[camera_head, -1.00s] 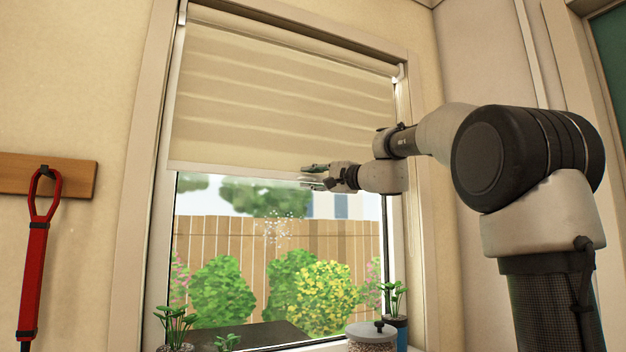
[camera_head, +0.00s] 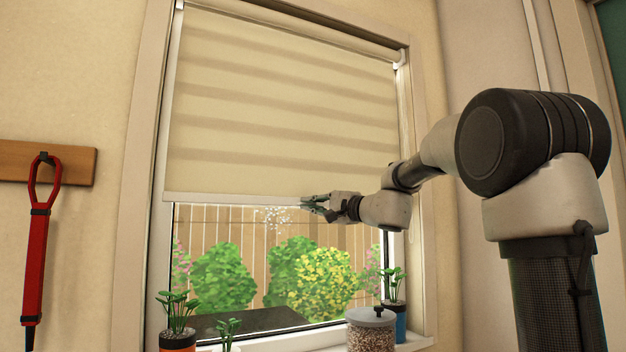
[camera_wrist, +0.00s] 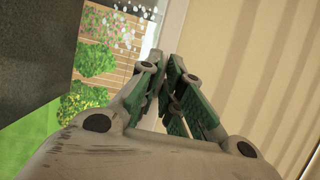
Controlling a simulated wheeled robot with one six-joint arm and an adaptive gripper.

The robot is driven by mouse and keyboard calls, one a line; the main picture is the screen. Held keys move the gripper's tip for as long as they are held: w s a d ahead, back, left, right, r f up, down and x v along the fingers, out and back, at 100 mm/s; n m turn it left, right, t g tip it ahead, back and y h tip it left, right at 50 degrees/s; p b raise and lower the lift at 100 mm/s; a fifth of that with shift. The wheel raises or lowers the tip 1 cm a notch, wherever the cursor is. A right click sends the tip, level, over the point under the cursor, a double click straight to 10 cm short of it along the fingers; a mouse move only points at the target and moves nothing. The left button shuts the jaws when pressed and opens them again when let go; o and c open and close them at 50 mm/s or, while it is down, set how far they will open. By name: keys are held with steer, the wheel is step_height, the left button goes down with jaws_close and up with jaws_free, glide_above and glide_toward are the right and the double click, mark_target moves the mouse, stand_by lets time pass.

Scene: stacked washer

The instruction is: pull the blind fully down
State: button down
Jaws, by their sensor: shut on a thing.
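The cream blind (camera_head: 280,110) covers a little over half of the window, from its top roller down to a straight bottom bar (camera_head: 235,200). My gripper (camera_head: 306,203) is at the right part of that bottom bar and is shut on it. In the wrist view my gripper (camera_wrist: 165,60) shows its green-padded fingers close together at the blind's edge, with the blind (camera_wrist: 245,70) on the right side. The exact contact between fingers and bar is partly hidden by the fingers.
Potted plants (camera_head: 177,312) and a lidded glass jar (camera_head: 371,330) stand on the sill (camera_head: 320,340) below. A red tool (camera_head: 38,240) hangs from a wooden wall board (camera_head: 80,163) at left. The space between the bar and the sill plants is clear.

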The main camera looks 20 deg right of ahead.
step_height(320, 180, down, 14)
stand_by(0.3)
steer(key=shift+r, duration=0.1)
steer(key=c, duration=1.7)
jaws_free()
steer(key=shift+o, duration=0.4)
steer(key=shift+r, duration=0.1)
steer(key=v, duration=1.2)
